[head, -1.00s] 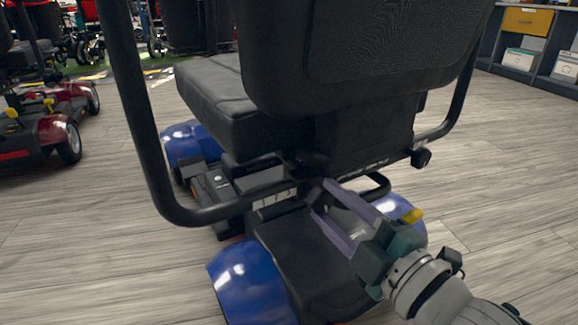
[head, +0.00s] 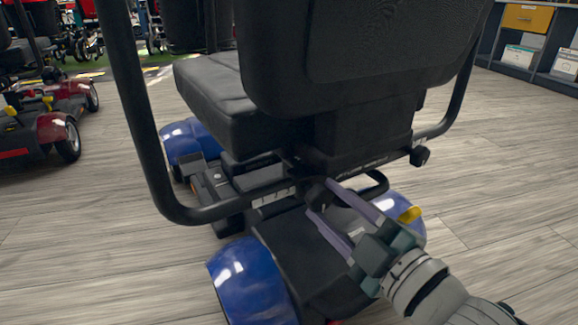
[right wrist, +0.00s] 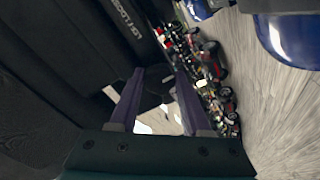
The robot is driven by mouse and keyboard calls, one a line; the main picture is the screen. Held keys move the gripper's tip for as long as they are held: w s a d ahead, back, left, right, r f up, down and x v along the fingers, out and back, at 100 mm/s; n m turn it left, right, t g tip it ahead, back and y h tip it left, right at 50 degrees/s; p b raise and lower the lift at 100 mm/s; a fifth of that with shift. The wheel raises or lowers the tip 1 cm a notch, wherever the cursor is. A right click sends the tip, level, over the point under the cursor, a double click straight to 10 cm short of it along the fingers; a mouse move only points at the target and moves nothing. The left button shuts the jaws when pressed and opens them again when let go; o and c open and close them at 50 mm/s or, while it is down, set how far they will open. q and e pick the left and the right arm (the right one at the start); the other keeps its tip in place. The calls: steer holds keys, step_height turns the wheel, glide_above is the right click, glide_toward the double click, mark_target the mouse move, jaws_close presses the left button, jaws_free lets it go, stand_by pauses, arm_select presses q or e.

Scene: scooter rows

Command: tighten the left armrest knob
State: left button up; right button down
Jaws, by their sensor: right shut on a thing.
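A blue and black scooter is seen from behind, with its dark seat back (head: 365,45) close in front of me. The left armrest (head: 145,120) is a black tube that curves under the seat. The left armrest knob (head: 314,191) is a small dark shape near the tube's inner end, partly hidden by the fingers. My right gripper (head: 318,198) reaches in from the lower right, its purple fingers shut on this knob. In the right wrist view a dark shape (right wrist: 153,82) lies between the fingertips (right wrist: 158,72); its outline is unclear. My left gripper is out of view.
Another black knob (head: 420,156) sits on the right armrest tube. Blue rear fenders (head: 250,280) and the black rear cover lie below my right gripper. A red scooter (head: 45,130) stands at the left and shelves (head: 535,50) at the back right. The floor at right is clear.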

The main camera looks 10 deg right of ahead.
steer(key=shift+c, duration=1.8)
jaws_free()
steer(key=shift+s, duration=0.1)
steer(key=shift+s+d+r, duration=0.1)
steer(key=shift+s+d, duration=0.05)
steer(key=shift+s, duration=0.1)
steer(key=p+v, duration=0.4)
steer(key=v, duration=0.5)
steer(key=shift+s, duration=0.1)
